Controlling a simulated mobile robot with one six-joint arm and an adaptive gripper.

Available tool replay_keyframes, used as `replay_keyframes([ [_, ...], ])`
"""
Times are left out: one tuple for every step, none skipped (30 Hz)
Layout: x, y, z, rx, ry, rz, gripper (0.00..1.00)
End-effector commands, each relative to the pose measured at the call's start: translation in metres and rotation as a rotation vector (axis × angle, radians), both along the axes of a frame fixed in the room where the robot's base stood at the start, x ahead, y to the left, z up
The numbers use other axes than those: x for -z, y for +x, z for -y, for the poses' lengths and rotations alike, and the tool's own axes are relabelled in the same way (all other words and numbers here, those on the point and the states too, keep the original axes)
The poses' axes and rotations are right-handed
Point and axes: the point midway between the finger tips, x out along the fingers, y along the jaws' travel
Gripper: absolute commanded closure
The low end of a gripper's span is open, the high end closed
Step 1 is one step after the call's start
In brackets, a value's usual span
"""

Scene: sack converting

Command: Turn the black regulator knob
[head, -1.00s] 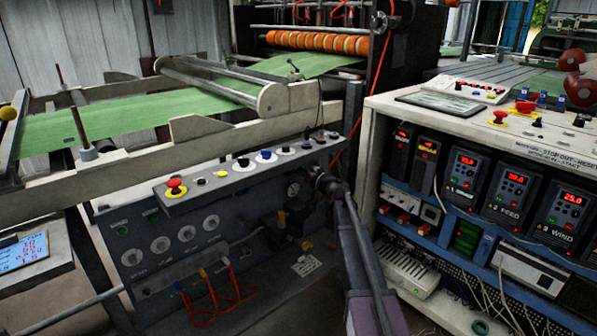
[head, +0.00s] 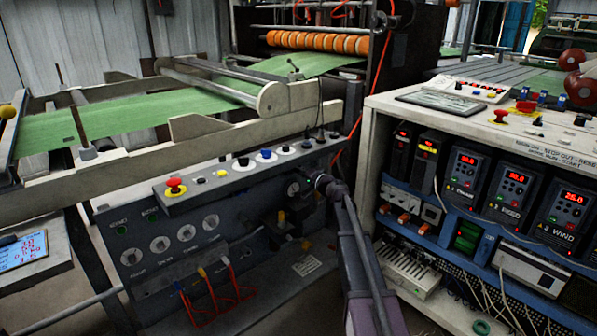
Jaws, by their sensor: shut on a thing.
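The machine's dark grey control panel (head: 205,240) stands at centre left, with a round pressure gauge (head: 293,188) near its right end. My gripper (head: 307,181) is at the panel's right end, right beside the gauge and under the ledge. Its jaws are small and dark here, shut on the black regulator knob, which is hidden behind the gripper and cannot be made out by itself. Dark fittings with a yellow part (head: 281,216) sit below and left of the gripper, apart from it.
A ledge (head: 222,184) with a red emergency button (head: 174,187) and several knobs runs just above my gripper. A white cabinet (head: 376,160) with lit drives stands close to my arm's right.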

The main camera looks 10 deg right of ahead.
Motion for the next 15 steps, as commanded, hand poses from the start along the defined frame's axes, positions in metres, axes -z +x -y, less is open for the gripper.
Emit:
replay_keyframes([
  [-0.0005, 0.0025, -0.0009, 0.000, 0.040, -0.021, 1.00],
  [-0.0005, 0.0025, -0.0009, 0.000, 0.065, -0.036, 1.00],
  [-0.0005, 0.0025, -0.0010, 0.000, 0.097, -0.054, 1.00],
  [-0.0005, 0.0025, -0.0010, 0.000, 0.122, -0.069, 1.00],
  [-0.0006, 0.0025, -0.0011, 0.000, 0.147, -0.084, 1.00],
  [-0.0006, 0.0025, -0.0012, -0.001, 0.179, -0.102, 1.00],
  [-0.0007, 0.0025, -0.0012, 0.000, 0.205, -0.116, 1.00],
  [-0.0006, 0.0025, -0.0013, 0.000, 0.229, -0.131, 1.00],
  [-0.0007, 0.0025, -0.0014, -0.001, 0.262, -0.149, 1.00],
  [-0.0008, 0.0026, -0.0015, -0.001, 0.287, -0.164, 1.00],
  [-0.0008, 0.0026, -0.0015, -0.001, 0.311, -0.178, 1.00],
  [-0.0009, 0.0026, -0.0016, -0.001, 0.344, -0.197, 1.00],
  [-0.0009, 0.0026, -0.0016, -0.001, 0.368, -0.211, 1.00],
  [-0.0010, 0.0026, -0.0016, -0.001, 0.393, -0.226, 1.00],
  [-0.0010, 0.0026, -0.0016, -0.001, 0.426, -0.244, 1.00],
])
